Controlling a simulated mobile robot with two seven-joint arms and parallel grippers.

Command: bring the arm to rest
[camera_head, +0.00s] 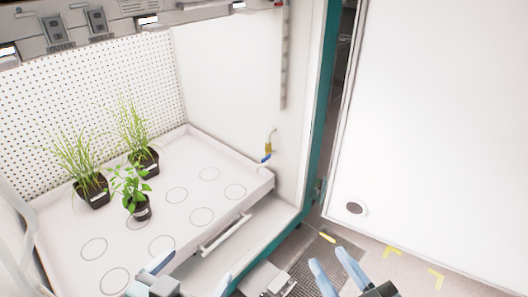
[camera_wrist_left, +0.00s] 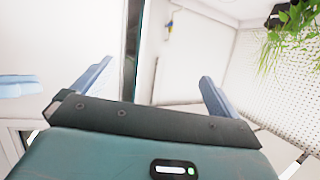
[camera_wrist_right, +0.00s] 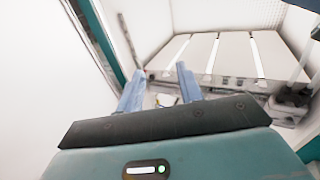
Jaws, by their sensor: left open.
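My left gripper (camera_head: 190,276) is at the bottom of the head view, in front of the white tray's front edge. Its two blue fingers are wide apart with nothing between them, as the left wrist view (camera_wrist_left: 155,88) also shows. My right gripper (camera_head: 335,268) is further right, over the floor beside the chamber opening. Its blue fingers are parted by a narrower gap and look empty, also in the right wrist view (camera_wrist_right: 160,88). Both grippers appear clear of the tray and plants.
A white tray (camera_head: 210,160) with printed circles holds three potted plants (camera_head: 141,208) at its left and back. The chamber's teal frame (camera_head: 318,110) and an open white door (camera_head: 440,120) stand to the right. A floor grate (camera_head: 318,270) lies below.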

